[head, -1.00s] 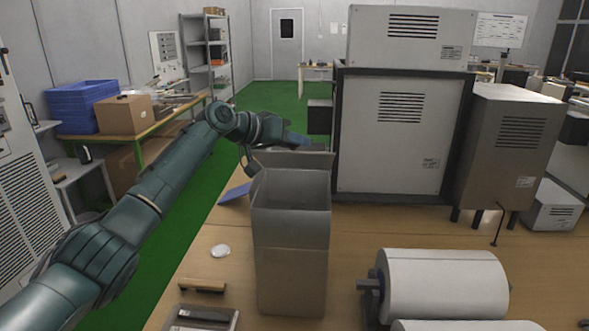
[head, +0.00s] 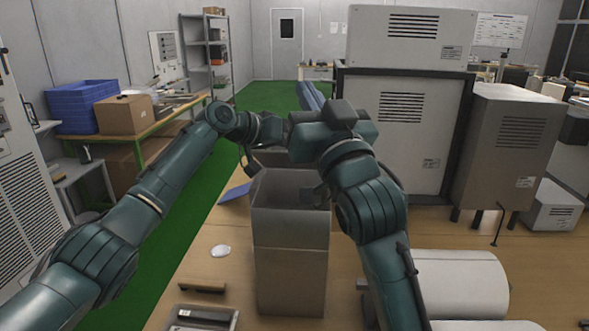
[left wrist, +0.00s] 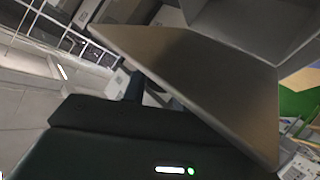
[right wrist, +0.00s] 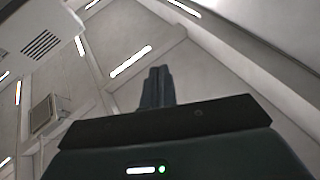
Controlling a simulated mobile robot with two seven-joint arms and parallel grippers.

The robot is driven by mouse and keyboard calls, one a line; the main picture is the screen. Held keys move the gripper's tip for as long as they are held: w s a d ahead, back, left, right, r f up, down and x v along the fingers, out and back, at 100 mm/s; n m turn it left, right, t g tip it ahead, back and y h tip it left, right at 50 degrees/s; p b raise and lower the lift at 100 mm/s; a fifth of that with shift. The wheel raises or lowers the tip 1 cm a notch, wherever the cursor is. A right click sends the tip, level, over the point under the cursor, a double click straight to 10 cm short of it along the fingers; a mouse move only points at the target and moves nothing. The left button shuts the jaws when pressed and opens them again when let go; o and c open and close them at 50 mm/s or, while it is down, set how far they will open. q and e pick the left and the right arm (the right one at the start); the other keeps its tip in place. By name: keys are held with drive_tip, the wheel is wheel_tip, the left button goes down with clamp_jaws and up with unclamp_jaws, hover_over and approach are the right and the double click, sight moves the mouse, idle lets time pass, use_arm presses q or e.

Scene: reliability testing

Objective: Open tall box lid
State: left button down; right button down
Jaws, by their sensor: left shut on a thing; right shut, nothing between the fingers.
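The tall box (head: 290,275) stands upright on the table, grey-brown, with its top open and its dark inside partly visible. Its lid flap (head: 268,158) stands up at the far side, partly covered by my right arm; it fills much of the left wrist view (left wrist: 205,80). My left gripper (left wrist: 134,88) is shut on the lid flap; its fingers are mostly hidden behind the flap, and behind my right arm in the head view. My right gripper (head: 311,96) is shut and empty above and beyond the box, its fingers together in the right wrist view (right wrist: 157,88).
A white roller (head: 460,285) lies right of the box, and large grey machines (head: 410,150) stand behind it. A white round item (head: 220,251), a small wooden-handled item (head: 203,286) and a dark tray (head: 200,318) lie at left. Blue crates (head: 85,105) sit on a side bench.

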use_arm(q)
drive_tip(key=shift+r, duration=0.15)
use_arm(e)
drive_tip(key=s+a+n, duration=0.2)
drive_tip(key=a+n, duration=0.4)
drive_tip(key=n, duration=0.2)
drive_tip(key=w+d+f+n+g+h, duration=0.15)
drive_tip(key=f+n+h, duration=0.35)
drive_tip(key=f+n, duration=0.7)
drive_tip(key=w+d+f+n+t+h, duration=0.15)
drive_tip(key=f+n+h, duration=0.35)
drive_tip(key=f+n, duration=0.65)
drive_tip(key=w+r+g, duration=0.1)
drive_tip(key=w+r, duration=0.4)
drive_tip(key=w, duration=0.7)
drive_tip(key=shift+w+r, duration=0.15)
drive_tip(key=shift+w, duration=0.1)
drive_tip(key=shift+a, duration=0.1)
